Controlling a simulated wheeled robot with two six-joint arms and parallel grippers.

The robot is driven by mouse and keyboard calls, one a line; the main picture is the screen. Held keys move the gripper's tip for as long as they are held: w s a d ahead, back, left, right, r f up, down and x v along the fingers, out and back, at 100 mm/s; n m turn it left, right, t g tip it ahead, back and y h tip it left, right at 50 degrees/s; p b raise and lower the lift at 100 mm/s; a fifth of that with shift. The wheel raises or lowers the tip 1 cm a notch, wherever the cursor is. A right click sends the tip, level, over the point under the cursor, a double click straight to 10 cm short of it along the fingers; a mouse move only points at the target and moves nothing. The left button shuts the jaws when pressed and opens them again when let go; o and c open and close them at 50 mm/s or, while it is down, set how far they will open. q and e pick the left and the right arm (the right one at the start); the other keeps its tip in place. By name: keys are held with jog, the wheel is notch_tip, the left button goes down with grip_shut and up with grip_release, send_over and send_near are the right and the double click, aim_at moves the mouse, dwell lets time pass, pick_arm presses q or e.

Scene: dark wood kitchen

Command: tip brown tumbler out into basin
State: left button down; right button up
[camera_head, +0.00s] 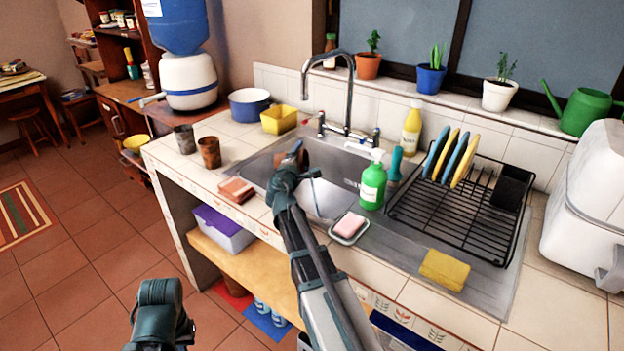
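My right gripper (290,166) is over the left part of the steel basin (325,195). At its tip a small brown thing (282,158) shows, apparently a brown tumbler held tilted over the basin; the gripper hides most of it, and its mouth and contents cannot be made out. Another rusty brown tumbler (209,152) stands upright on the tiled counter left of the sink, beside a grey tumbler (184,139). My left gripper (160,315) is low at the bottom left, away from the counter; its fingers are not clearly visible.
The tap (347,90) rises behind the basin. A blue pot (249,104) and yellow tub (279,119) stand behind left; a brown sponge (236,190) lies in front left.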

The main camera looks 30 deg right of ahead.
jog(key=shift+s+d+r+m, duration=0.15)
jog(key=shift+m, duration=0.35)
jog(key=shift+m, duration=0.3)
jog(key=shift+d+r, duration=0.1)
jog(key=shift+s+p, duration=0.1)
jog(key=shift+p, duration=0.2)
jog(key=shift+w+a+f+n+b, duration=0.55)
jog(key=shift+w+a+n+b, duration=0.15)
jog(key=shift+n, duration=0.8)
